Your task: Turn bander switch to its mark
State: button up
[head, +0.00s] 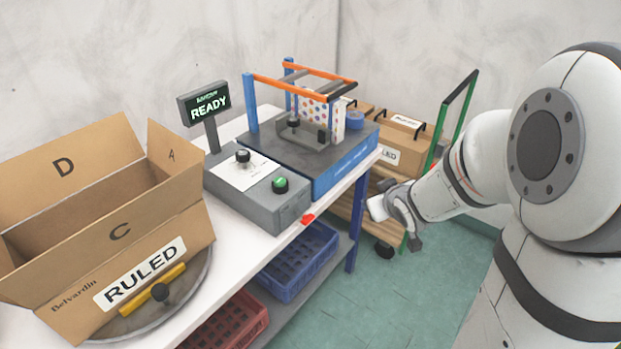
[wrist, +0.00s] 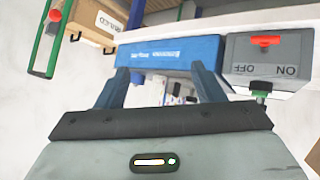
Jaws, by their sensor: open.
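The bander's grey control box (head: 262,196) stands on the white table, with a black knob (head: 242,156) and a green button (head: 280,185) on top. A red switch (head: 308,219) sticks out from its front face. In the wrist view, which is upside down, the red switch (wrist: 265,40) lies crosswise near the upside-down words OFF and ON; I cannot tell which it points to. My gripper (wrist: 160,68) is open and empty, with the blue bander base beyond its fingers and the switch off to the right. In the head view, my gripper hangs right of the table, apart from the switch.
The bander (head: 320,180) with orange rails stands behind the box, and a READY display (head: 209,103) at its left. An open RULED carton (head: 110,250) sits at left. A cart with boxes (head: 403,145) stands behind my arm. Crates (head: 300,262) sit below the table.

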jog(key=w+a+f+n+t+y+b, duration=0.1)
jog(key=w+a+f+n+y+b, duration=0.2)
jog(key=a+f+y, duration=0.4)
jog(key=n+y+b, duration=0.2)
jog(key=y, duration=0.4)
send_near(311, 221)
jog(key=x, duration=1.1)
jog(key=shift+a+p, duration=0.15)
jog(key=shift+p, duration=0.25)
jog(key=shift+w, duration=0.1)
jog(key=shift+c, duration=0.4)
jog(key=shift+r, duration=0.1)
jog(key=c, duration=0.9)
